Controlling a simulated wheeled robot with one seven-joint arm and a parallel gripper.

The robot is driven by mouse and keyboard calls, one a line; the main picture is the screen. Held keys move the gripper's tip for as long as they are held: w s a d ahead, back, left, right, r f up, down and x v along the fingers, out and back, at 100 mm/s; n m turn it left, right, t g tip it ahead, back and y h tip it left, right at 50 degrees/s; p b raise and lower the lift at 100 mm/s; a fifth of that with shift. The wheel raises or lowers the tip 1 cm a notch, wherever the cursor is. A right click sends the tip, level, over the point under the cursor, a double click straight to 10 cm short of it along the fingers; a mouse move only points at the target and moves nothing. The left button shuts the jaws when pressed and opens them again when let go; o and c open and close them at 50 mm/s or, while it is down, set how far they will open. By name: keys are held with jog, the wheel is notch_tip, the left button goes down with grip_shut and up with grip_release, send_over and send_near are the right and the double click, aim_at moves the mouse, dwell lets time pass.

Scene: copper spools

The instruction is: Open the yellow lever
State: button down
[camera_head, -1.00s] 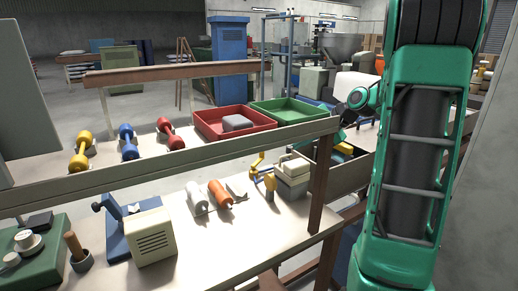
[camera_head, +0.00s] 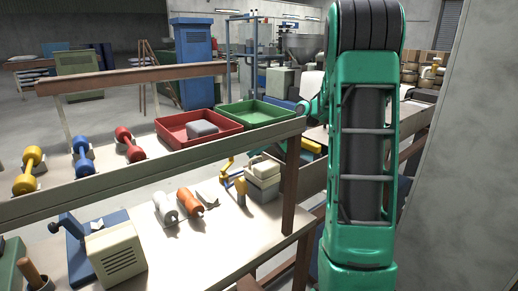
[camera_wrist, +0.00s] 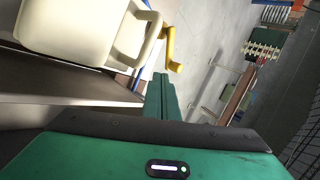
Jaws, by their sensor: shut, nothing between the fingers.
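The yellow lever (camera_head: 238,183) sticks out at the left side of a small beige-and-grey machine (camera_head: 264,178) on the lower bench. In the wrist view the lever (camera_wrist: 172,52) is a bent yellow bar beside the machine's cream handle, and the cream body (camera_wrist: 70,28) fills the upper left. My gripper (camera_wrist: 165,82) is shut and empty in the wrist view, its green fingertips just below the lever in the picture. I cannot tell whether they touch it. In the head view my gripper is hidden behind the shelf and post.
A red tray (camera_head: 175,134) and a green tray (camera_head: 240,115) sit on the shelf. White and orange spools (camera_head: 190,202) lie left of the machine. A grey wall (camera_head: 450,200) is at right.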

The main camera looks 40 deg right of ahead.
jog(key=x, duration=0.3)
jog(key=shift+a+f, duration=0.15)
jog(key=shift+w+a, duration=0.2)
jog(key=shift+w, duration=0.35)
jog(key=shift+w+a, duration=0.25)
jog(key=shift+w, duration=0.3)
jog(key=shift+w+a, duration=0.3)
jog(key=shift+w, duration=0.4)
jog(key=shift+w+a, duration=0.1)
jog(key=shift+w, duration=0.9)
jog(key=shift+s, duration=0.1)
